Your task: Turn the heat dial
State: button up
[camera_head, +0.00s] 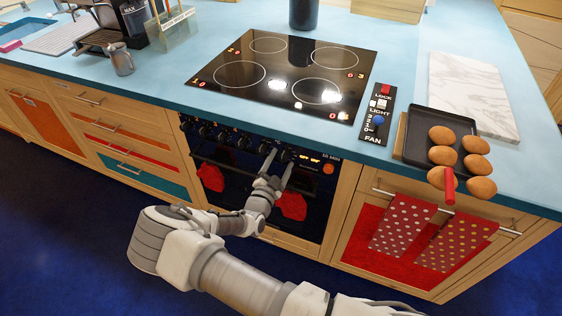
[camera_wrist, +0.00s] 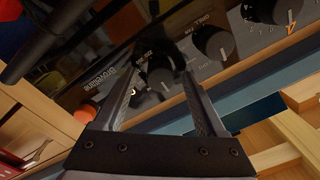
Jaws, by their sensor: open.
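The oven (camera_head: 245,190) has a row of black dials (camera_head: 215,132) along the top of its front, under the cooktop. I cannot read which one is the heat dial. My gripper (camera_head: 279,160) is open in front of the right part of this panel. In the wrist view, a dark dial (camera_wrist: 158,74) shows between the two fingertips of my gripper (camera_wrist: 157,68). I cannot tell whether the fingers touch it. Another dial (camera_wrist: 213,43) with a pale mark lies just right of the fingers, and a third dial (camera_wrist: 272,9) is at the top right.
An orange button (camera_head: 328,169) is right of my gripper and also shows in the wrist view (camera_wrist: 86,113). Above are the cooktop (camera_head: 280,72) and a control strip (camera_head: 377,115). A pan with several eggs (camera_head: 424,125) stands right.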

jog(key=v, duration=1.7)
jog(key=s+d+r+m+g+h+p, duration=0.1)
jog(key=s+d+r+m+g+h, duration=0.1)
jog(key=d+r+m+g, duration=1.05)
jog(key=s+d+r+m+g+h+p, duration=0.1)
jog(key=s+d+r+m+g+h, duration=0.35)
jog(key=m, duration=1.55)
jog(key=s+d+r+m+t+y, duration=0.1)
jog(key=s+r+m+y, duration=0.2)
jog(key=r+m, duration=0.4)
jog(key=s+d+r+m+t+y, duration=0.2)
jog(key=r+m+y, duration=0.3)
jog(key=m, duration=0.7)
jog(key=s+d+r+m+t+y+p, duration=0.1)
jog(key=s+r+m+y, duration=0.3)
jog(key=r+m, duration=0.5)
jog(key=shift+s+d+r+t, duration=0.25)
jog(key=shift+s+d+t, duration=0.3)
jog(key=shift+t, duration=0.05)
